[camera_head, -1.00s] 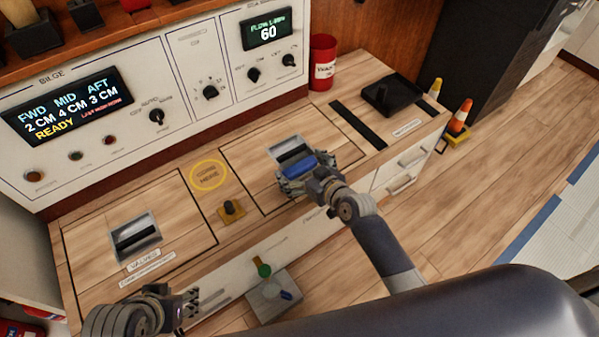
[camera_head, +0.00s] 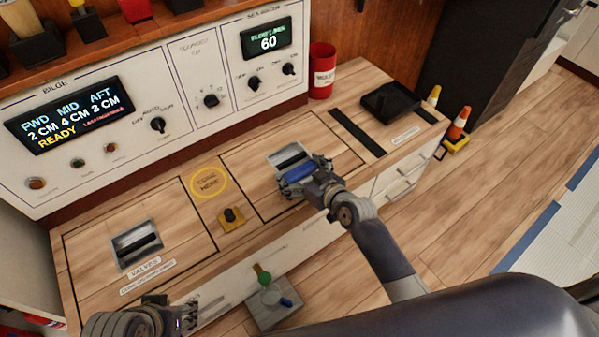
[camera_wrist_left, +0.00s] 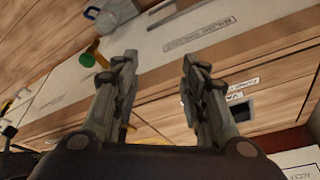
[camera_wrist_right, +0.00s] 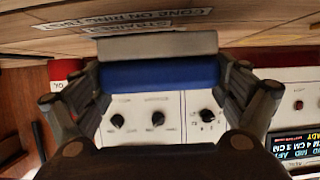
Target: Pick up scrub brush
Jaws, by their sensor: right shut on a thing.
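The scrub brush appears as a blue body (camera_head: 298,173) in the head view, at the strainer hatch on the wooden counter. In the right wrist view, the blue bar (camera_wrist_right: 160,75) with a pale grey block (camera_wrist_right: 155,45) along it lies between the fingers. My right gripper (camera_head: 305,180) is shut on the brush, which is partly hidden by the fingers. I cannot tell whether the brush touches the counter. My left gripper (camera_wrist_left: 158,68) is open and empty in front of the counter at lower left; it also shows in the head view (camera_head: 190,312).
The hatch has a recessed metal handle (camera_head: 290,157) beside the brush. A red can (camera_head: 322,72) and a black tray (camera_head: 390,102) stand farther right. The control panel (camera_head: 190,125) rises behind. A grey box (camera_head: 273,308) with a green knob sits below the counter front.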

